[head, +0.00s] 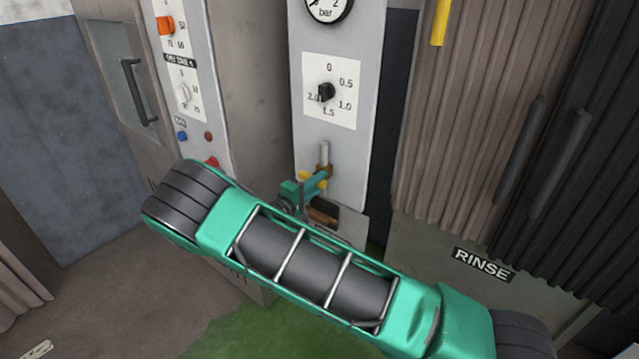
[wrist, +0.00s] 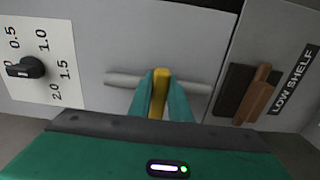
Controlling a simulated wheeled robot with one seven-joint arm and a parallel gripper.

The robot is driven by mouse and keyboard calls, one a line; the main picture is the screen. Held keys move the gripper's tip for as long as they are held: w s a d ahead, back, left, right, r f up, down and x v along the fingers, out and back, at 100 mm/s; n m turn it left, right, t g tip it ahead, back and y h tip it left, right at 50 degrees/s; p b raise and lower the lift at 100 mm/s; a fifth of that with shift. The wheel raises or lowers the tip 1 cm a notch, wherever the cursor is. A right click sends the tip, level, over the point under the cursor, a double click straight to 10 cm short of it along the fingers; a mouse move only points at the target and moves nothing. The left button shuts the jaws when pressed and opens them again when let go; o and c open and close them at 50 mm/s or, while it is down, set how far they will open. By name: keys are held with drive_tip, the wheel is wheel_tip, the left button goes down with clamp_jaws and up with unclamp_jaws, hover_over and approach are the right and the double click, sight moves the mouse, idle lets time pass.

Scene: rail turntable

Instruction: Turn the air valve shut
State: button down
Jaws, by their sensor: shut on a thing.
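The air valve has a yellow lever (wrist: 160,92) on a grey pipe (wrist: 124,80) fixed to a pale panel. In the head view the pipe (head: 323,153) stands upright below the dial, and bits of the yellow lever (head: 306,177) show around my fingers. My gripper (wrist: 160,97) is shut on the lever, with one green finger on each side. In the head view my gripper (head: 312,185) is at the valve, partly behind my own arm.
A black knob (head: 326,92) on a numbered dial and a bar gauge (head: 328,8) are above the valve. A brown handle (wrist: 255,93) sits beside a LOW SHELF label (wrist: 294,80). A control panel (head: 200,90) stands left; pleated curtains (head: 470,110) hang right.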

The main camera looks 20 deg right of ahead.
drive_tip(key=shift+a+f, duration=0.2)
drive_tip(key=shift+a, duration=0.1)
drive_tip(key=c, duration=1.6)
unclamp_jaws()
drive_tip(key=shift+c, duration=0.2)
drive_tip(key=shift+d, duration=0.1)
drive_tip(key=shift+r, duration=0.1)
drive_tip(key=v, duration=1)
drive_tip(key=shift+s+a, duration=0.2)
drive_tip(key=shift+a, duration=0.15)
drive_tip(key=shift+d, duration=0.1)
